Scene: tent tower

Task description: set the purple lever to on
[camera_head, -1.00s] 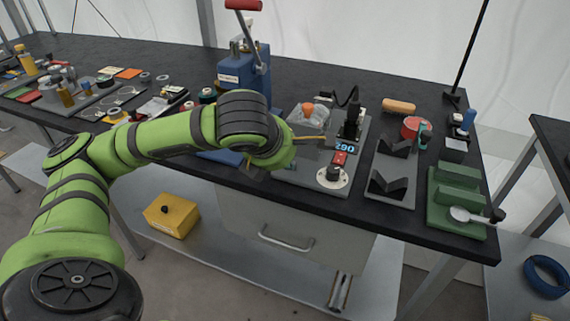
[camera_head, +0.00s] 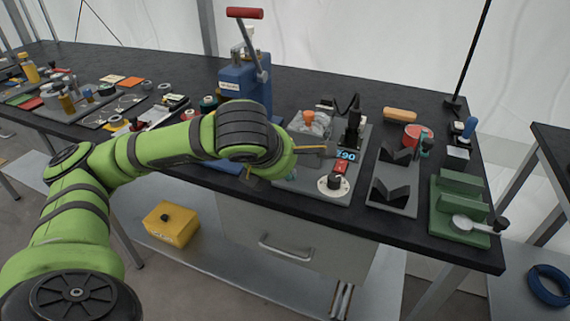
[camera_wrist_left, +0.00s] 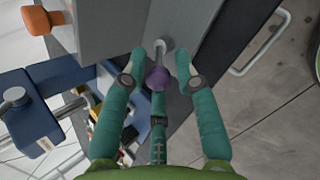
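The purple lever's round knob (camera_wrist_left: 158,78) shows in the left wrist view, at the end of a short metal shaft standing out from a grey surface. My left gripper (camera_wrist_left: 160,64) has its teal fingers spread, one on each side of the knob, with a third finger below. I see gaps between the side fingers and the knob; whether the third finger touches it I cannot tell. My right gripper is in neither view.
A grey panel (camera_head: 290,178) with an orange knob (camera_head: 309,116), a blue display (camera_head: 347,155) and a dial is right of my wrist. A blue press (camera_head: 240,82) with a red handle stands behind it. A drawer handle (camera_head: 285,250) is below the tabletop.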

